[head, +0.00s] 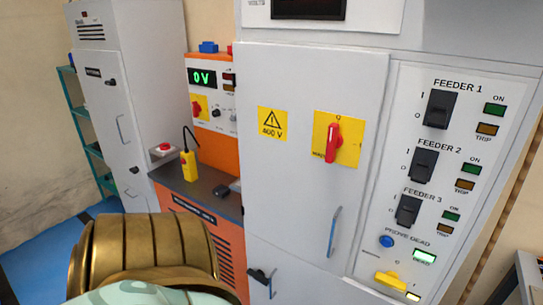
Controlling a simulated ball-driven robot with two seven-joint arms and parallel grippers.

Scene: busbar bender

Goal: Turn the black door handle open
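A black door handle (259,276) shows low on the grey cabinet, near the bottom edge of the picture, pointing to the left and slightly up. It sits on the lower grey door (300,288), which looks shut. Other small black handles are on the tall grey cabinet at the left, an upper one (110,82) and a lower one (134,170). Neither of my grippers is in view. A bronze ribbed part with pale green below it, which looks like my own arm, fills the lower left and is apart from the handles in the picture.
The upper grey door (290,190) carries a red switch (331,142) on a yellow plate and a blue pull bar (335,231). The feeder panel (400,150) is at the right. An orange bench (215,240) with a yellow tester (188,164) stands behind. Blue floor (45,265) is at lower left.

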